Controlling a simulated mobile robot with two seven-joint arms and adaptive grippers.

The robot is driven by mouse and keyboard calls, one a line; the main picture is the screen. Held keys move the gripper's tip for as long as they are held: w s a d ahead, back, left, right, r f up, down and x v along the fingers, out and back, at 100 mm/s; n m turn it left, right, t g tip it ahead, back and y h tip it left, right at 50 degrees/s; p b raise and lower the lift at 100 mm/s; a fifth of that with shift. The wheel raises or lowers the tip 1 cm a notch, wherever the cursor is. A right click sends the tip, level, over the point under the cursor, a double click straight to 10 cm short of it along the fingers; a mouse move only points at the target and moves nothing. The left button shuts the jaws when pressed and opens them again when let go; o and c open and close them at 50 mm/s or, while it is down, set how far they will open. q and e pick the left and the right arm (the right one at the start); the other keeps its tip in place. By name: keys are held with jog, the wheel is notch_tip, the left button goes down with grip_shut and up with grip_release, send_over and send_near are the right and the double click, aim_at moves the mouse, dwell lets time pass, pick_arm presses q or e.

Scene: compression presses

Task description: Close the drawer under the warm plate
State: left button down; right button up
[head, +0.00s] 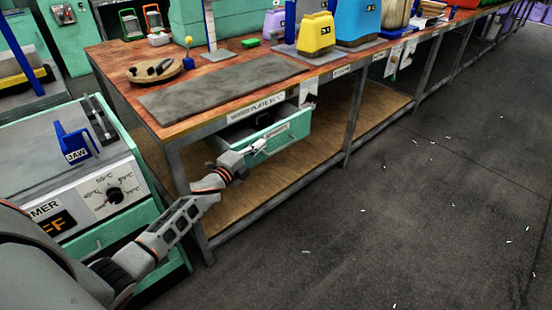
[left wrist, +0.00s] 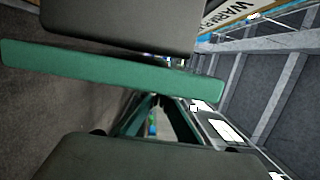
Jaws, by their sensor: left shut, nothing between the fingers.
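The green-fronted drawer (head: 285,133) hangs under the front edge of the wooden bench and stands pulled out, its grey inside partly showing. Its front carries a small white label. Above it lies a flat grey plate (head: 222,88), with a "PLATE" label (head: 255,108) on the bench edge. My left gripper (head: 258,146) is shut and empty, close to the left part of the drawer front; I cannot tell whether it touches. In the left wrist view, the green drawer edge (left wrist: 110,75) crosses close to the dark finger parts. My right gripper is out of view.
A warmer (head: 70,180) with a dial and a blue "JAW" piece stands at left. A bench leg (head: 188,200) rises near my left arm. The lower wooden shelf (head: 280,165) below the drawer is bare. Dark floor at right is open, with small scattered scraps.

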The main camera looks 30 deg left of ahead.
pick_arm(q)
jog(key=a, duration=0.2)
jog(key=w+a+b, duration=0.1)
jog(key=a, duration=0.1)
jog(key=w+a, duration=0.1)
jog(key=a, duration=0.2)
jog(key=shift+w+f+b, duration=0.2)
jog(key=shift+f+b, duration=0.1)
jog(key=shift+b, duration=0.1)
jog(key=shift+w+a+r, duration=0.15)
jog(key=shift+w+a, duration=0.05)
jog(key=shift+a, duration=0.3)
jog(key=shift+a+r, duration=0.15)
jog(key=shift+r, duration=0.05)
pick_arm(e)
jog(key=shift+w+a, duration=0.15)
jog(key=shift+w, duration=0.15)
